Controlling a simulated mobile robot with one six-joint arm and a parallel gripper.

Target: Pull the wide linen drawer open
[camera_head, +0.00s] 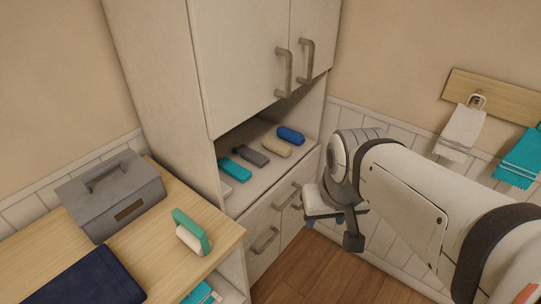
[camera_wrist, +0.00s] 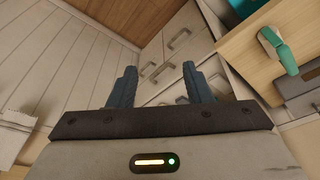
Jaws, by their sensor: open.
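The white cabinet (camera_head: 222,60) has pale lower fronts (camera_head: 256,222) with grey bar handles, one at the left (camera_head: 265,240) and one further right (camera_head: 296,196). All visible fronts look closed. I cannot tell for sure which is the wide linen drawer. In the wrist view, fronts with bar handles (camera_wrist: 180,38) show beyond and between my fingers. My gripper (camera_head: 323,221) is at the right of these fronts in the head view. In the wrist view my gripper (camera_wrist: 163,88) is open, its two blue-grey fingers apart with nothing between them. It appears clear of the handles.
A wooden bench (camera_head: 222,232) stands at the left, with a grey box (camera_head: 112,195), a teal-handled brush (camera_head: 191,232) and a dark blue folded item (camera_head: 88,281). Several soft cases lie on the open shelf (camera_head: 222,151). Towels (camera_head: 461,130) hang at the right. Wooden floor (camera_head: 310,268) is clear.

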